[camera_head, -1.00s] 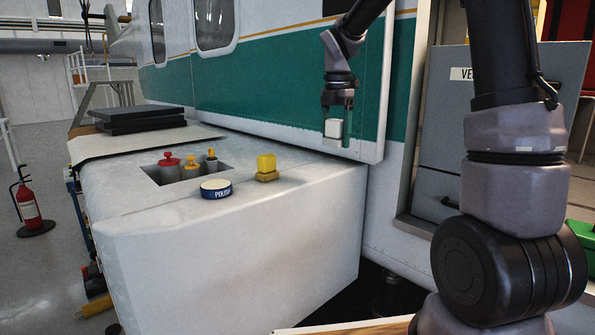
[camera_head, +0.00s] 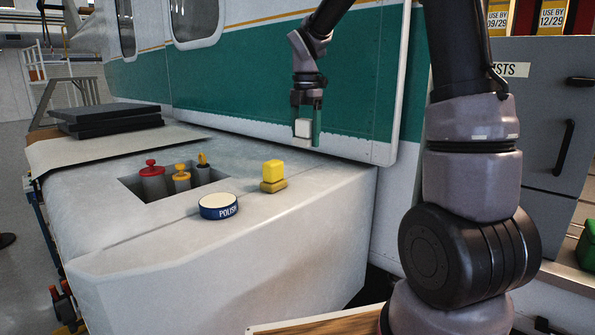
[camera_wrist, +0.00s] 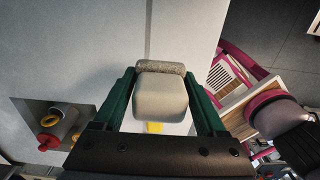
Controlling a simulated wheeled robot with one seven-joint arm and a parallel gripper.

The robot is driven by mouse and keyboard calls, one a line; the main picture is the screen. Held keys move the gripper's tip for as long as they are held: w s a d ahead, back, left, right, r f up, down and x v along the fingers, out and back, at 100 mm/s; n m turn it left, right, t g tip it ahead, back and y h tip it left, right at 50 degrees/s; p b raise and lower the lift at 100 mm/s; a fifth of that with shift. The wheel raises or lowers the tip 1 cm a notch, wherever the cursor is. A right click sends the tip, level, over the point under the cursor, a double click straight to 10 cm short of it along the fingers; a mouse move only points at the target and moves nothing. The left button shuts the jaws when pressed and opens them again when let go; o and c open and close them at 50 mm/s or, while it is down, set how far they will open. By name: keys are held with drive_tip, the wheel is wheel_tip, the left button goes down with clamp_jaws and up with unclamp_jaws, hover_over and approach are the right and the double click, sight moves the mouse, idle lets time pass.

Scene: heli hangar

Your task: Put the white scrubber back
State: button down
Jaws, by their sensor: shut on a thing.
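The white scrubber (camera_head: 302,128) is a small pale block held between the green fingers of my gripper (camera_head: 306,118). In the wrist view the scrubber (camera_wrist: 161,92) shows a pale body with a rough grey-brown strip along its far edge. My gripper (camera_wrist: 160,100) is shut on it there, one finger at each side. In the head view it hangs in front of the green side of the helicopter, above the back right part of the white surface (camera_head: 290,220), apart from it.
A yellow scrubber (camera_head: 273,175) and a blue polish tin (camera_head: 218,207) stand on the white surface. A recess (camera_head: 215,174) holds red-topped and yellow-topped containers (camera_head: 152,180). Black slabs (camera_head: 105,118) lie at the back left. A grey cabinet (camera_head: 540,110) stands at right.

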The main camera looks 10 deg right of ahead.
sight(305, 176)
wheel_tip(305, 176, down, 9)
drive_tip(key=shift+r, duration=0.15)
idle(0.4)
drive_tip(key=shift+f, duration=0.2)
unclamp_jaws()
